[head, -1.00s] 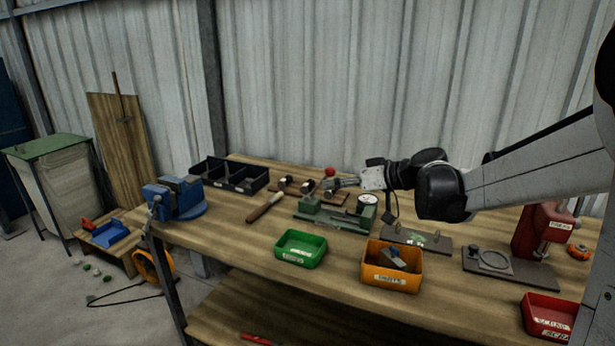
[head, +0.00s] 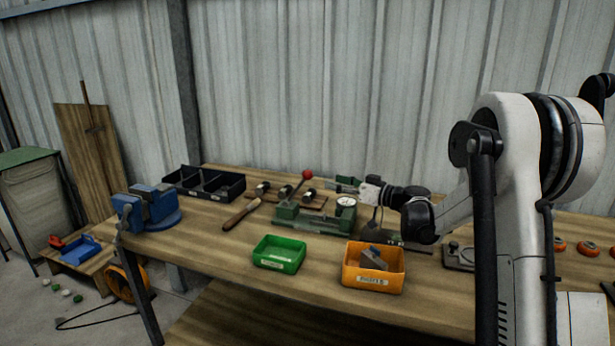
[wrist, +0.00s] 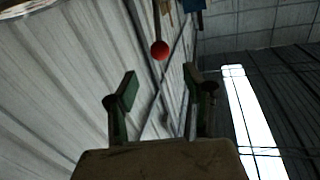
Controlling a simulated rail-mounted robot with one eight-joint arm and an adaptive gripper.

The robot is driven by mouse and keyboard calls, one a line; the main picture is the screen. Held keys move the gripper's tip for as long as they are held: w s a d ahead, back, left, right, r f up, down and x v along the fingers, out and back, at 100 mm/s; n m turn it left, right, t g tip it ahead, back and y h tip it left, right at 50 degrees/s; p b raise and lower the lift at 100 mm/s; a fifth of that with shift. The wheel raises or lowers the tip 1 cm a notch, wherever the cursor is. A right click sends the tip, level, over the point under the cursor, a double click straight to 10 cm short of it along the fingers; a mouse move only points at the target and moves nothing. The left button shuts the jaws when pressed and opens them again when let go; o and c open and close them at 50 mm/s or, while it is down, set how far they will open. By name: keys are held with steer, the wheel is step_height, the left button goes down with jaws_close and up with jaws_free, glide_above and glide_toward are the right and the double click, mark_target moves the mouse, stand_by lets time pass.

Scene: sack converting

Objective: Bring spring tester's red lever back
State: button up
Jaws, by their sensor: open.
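The green spring tester (head: 312,215) stands on the workbench, with a round white dial (head: 345,202) at its right end. Its lever rises from the left part of the body, tilted up to the right, and ends in a red ball knob (head: 307,174). My gripper (head: 332,183) is open and empty, just right of the knob and above the tester. In the wrist view the red knob (wrist: 160,50) shows beyond the spread fingertips of my gripper (wrist: 168,84), a little left of the middle between them. It appears apart from both fingers.
A green bin (head: 279,254) and an orange bin (head: 373,268) stand in front of the tester. A wooden-handled tool (head: 241,214), a black divided tray (head: 204,184) and a blue vise (head: 147,207) are to the left. The corrugated wall is behind the bench.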

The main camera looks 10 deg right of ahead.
mark_target(312, 176)
steer(key=x, duration=1.1)
jaws_close()
